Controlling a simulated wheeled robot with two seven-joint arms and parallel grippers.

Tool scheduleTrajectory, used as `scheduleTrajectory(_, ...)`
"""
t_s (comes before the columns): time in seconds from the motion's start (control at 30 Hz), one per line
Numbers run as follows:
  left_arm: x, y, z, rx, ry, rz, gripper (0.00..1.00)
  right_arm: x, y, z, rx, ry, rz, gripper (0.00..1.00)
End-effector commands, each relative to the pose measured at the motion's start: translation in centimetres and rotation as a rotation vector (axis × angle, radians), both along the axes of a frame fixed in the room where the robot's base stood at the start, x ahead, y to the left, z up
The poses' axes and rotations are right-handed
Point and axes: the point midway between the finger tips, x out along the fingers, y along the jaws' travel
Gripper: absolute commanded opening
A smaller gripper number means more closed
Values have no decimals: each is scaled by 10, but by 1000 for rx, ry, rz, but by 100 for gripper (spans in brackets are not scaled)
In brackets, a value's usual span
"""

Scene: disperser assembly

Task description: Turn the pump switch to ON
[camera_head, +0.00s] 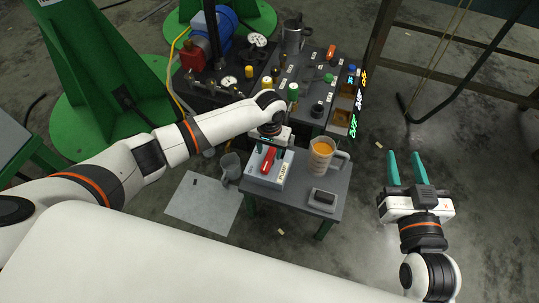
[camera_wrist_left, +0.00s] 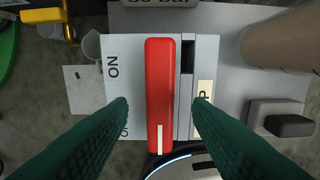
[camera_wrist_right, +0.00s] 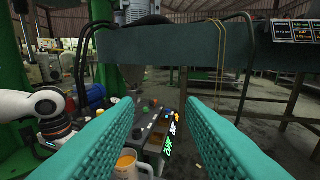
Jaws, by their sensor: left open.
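The pump switch is a grey-white box with a red lever (camera_wrist_left: 160,85) in the left wrist view. "ON" is printed near one end of the face and a partly hidden label lies lower down. In the head view the red lever (camera_head: 268,160) shows on the switch box (camera_head: 282,179) at the table's left side. My left gripper (camera_head: 271,145) is just above it. In the left wrist view its open fingers (camera_wrist_left: 160,117) stand on both sides of the lever, with gaps showing. My right gripper (camera_head: 406,160) is open and empty in free air at the right.
A jug of orange liquid (camera_head: 319,158) stands right of the switch, with a small grey block (camera_head: 322,197) in front. A grey panel with knobs (camera_head: 300,88) and lit displays (camera_head: 357,103) is behind. A grey cup (camera_head: 230,166) is at the left. Floor around my right gripper is clear.

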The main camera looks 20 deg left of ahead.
Motion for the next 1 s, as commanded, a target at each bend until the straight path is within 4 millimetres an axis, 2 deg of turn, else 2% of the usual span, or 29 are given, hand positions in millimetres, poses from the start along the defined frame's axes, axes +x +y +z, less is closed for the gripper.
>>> scheduleTrajectory(0.1, 0, 0, -12, 1, 1, 0, 45, 2, 3, 15, 28, -110, 7, 36)
scheduleTrajectory(0.3, 0, 0, -22, 0, 0, 0, 45, 1, 6, 36, 61, -236, 15, 36)
scheduleTrajectory(0.7, 0, 0, -25, 0, 0, 0, 45, -1, 7, 44, 73, -280, 17, 36)
scheduleTrajectory(0.77, 0, 0, -25, 0, 0, 0, 39, -1, 7, 44, 72, -279, 17, 36)
scheduleTrajectory(1.0, 0, 0, -24, 0, 0, 0, 1, -1, 7, 44, 72, -279, 16, 36)
